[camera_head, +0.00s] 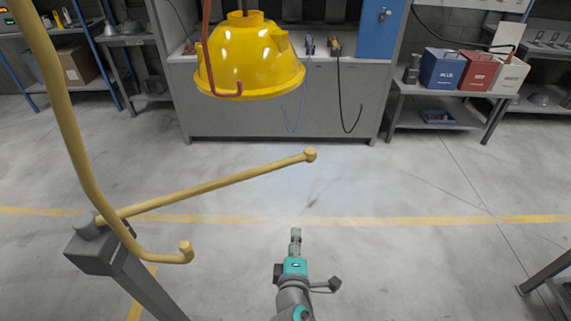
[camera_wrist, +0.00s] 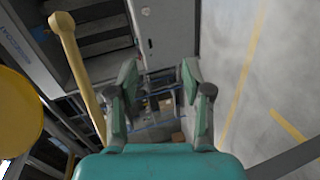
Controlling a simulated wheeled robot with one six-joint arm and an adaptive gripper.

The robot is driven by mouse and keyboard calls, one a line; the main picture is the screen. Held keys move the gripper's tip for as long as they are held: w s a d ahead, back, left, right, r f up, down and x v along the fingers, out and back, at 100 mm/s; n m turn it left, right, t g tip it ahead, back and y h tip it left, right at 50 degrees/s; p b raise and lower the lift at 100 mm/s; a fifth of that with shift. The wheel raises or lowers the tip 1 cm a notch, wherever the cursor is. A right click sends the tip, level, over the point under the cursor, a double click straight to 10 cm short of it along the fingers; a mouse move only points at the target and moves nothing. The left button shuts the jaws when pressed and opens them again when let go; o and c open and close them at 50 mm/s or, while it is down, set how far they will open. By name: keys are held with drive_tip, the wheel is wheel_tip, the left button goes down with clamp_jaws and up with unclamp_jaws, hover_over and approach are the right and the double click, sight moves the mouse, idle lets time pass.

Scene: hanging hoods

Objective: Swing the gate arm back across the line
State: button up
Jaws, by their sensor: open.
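The gate arm (camera_head: 215,185) is a yellow bar with a knobbed free end. It runs from a pivot on a grey post (camera_head: 95,253) at the left, up and right, at an angle beyond the yellow floor line (camera_head: 400,221). My gripper (camera_head: 296,232) is below and apart from the knob in the head view. In the wrist view my gripper (camera_wrist: 160,78) has its two fingers spread with nothing between them. The gate arm (camera_wrist: 76,62) passes just left of the left finger there, its knob near the top. Contact cannot be told.
A yellow hood (camera_head: 250,55) hangs at the upper middle, with a red hook (camera_head: 206,60) before it. A yellow hooked pipe (camera_head: 68,110) comes down at the left, near the post. Grey cabinets (camera_head: 280,110) stand behind. Floor around my gripper is clear.

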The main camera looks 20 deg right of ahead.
drive_tip(key=w+a+r+h, duration=0.2)
drive_tip(key=w+r+h, duration=0.1)
drive_tip(key=w+r, duration=0.4)
drive_tip(key=m+g+h, duration=0.1)
drive_tip(key=h, duration=0.1)
approach(284, 166)
drive_tip(key=x, duration=1.1)
drive_tip(key=shift+w+d, duration=0.2)
drive_tip(key=shift+w, duration=0.05)
clamp_jaws()
